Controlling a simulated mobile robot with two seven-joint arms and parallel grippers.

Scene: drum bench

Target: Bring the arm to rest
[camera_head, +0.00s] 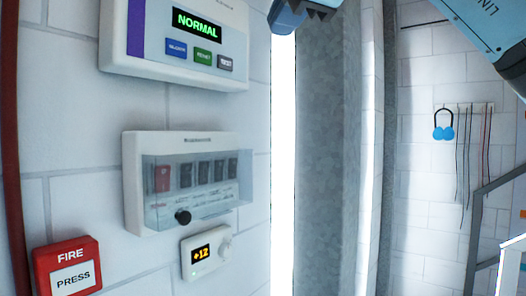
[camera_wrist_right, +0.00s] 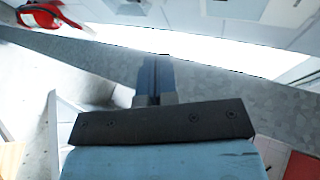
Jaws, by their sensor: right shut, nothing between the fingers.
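My right gripper (camera_head: 286,18) shows at the top edge of the head view, partly cut off, in front of the bright strip and grey column. Its blue fingers are together with nothing between them. Part of my right arm (camera_head: 490,30) comes in at the upper right. In the right wrist view the shut fingers (camera_wrist_right: 156,70) point away over a grey surface and touch nothing that I can see. My left gripper is not in view.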

